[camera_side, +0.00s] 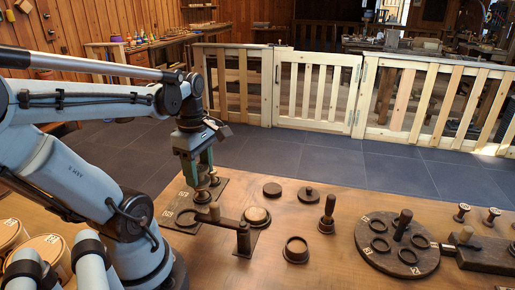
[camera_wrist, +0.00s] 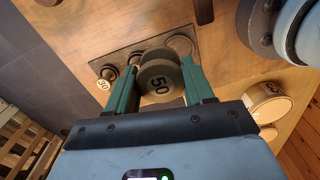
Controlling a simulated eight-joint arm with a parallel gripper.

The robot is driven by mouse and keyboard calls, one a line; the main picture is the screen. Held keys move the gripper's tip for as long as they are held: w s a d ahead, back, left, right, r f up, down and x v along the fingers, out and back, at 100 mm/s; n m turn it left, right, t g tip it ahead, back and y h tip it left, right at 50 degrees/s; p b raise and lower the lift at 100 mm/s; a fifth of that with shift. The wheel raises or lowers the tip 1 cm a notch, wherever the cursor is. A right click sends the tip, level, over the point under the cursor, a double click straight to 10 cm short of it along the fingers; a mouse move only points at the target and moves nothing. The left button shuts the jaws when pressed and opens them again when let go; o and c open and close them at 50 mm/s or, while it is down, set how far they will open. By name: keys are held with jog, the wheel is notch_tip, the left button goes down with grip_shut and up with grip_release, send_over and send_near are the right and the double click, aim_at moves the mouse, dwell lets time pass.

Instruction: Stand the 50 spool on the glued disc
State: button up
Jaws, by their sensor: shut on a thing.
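In the side view my gripper (camera_side: 196,178) is low over a dark plate (camera_side: 170,222) with white labels, and the spool is mostly hidden by the fingers and other pieces. A round disc with a pale top (camera_side: 257,215) sits to the right of the gripper; I cannot tell whether it is the glued disc. Whether the held spool touches anything below is unclear.
A dark bar on posts (camera_side: 243,240) stands in front of the plate. A low cup (camera_side: 296,249), a peg on a base (camera_side: 327,214), two small discs (camera_side: 272,189) and a round board with rings (camera_side: 397,262) stand to the right. Bare table lies between them.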

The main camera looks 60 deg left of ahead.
jog(key=w+d, duration=0.7)
jog(key=w, duration=0.4)
jog(key=shift+w+a+f, duration=0.1)
jog(key=shift+f, duration=3.6)
jog(key=shift+f, duration=0.75)
jog(key=o, duration=1.1)
jog(key=shift+r, duration=0.1)
notch_tip(320, 180, up, 8)
jog(key=shift+r, duration=0.15)
dwell(0.3)
